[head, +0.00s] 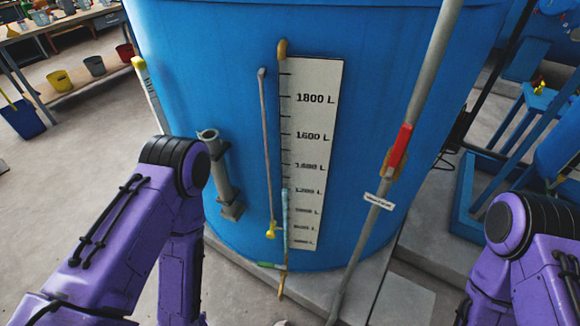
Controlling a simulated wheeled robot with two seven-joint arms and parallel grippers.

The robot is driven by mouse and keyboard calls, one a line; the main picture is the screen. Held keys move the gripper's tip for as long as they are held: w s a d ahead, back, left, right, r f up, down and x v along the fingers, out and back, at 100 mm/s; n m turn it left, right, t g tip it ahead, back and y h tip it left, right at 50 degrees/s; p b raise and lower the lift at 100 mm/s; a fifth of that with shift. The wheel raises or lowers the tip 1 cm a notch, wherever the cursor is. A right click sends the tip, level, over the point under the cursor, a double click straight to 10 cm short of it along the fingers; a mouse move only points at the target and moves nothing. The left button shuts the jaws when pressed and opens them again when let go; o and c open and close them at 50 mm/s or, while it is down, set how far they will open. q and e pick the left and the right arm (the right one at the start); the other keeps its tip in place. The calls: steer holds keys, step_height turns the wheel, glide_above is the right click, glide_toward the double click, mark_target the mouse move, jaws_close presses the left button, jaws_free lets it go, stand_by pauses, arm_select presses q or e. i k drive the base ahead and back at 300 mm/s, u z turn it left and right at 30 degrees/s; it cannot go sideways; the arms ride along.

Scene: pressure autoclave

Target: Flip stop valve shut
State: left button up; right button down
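A red valve lever (400,146) sits on the slanted grey pipe (437,55) in front of the blue tank, right of the level scale. The lever lies roughly along the pipe, with a brass-coloured body partly showing beside it. A small white tag (379,202) hangs on the pipe below; its text is too small to read. A second, green lever (271,265) sits low at the foot of the sight tube and points left, across the tube. Both my purple arms show at the left and right, but neither gripper is in view.
The blue tank (200,60) fills the middle, with a white litre scale (315,130), a thin grey rod (266,140) and a short grey pipe stub (215,160). A bench with buckets (60,80) stands far left. Blue frames (470,200) stand right.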

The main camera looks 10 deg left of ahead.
mark_target(406, 129)
steer(key=u, duration=1.85)
steer(key=k, duration=0.55)
steer(key=z, duration=1.3)
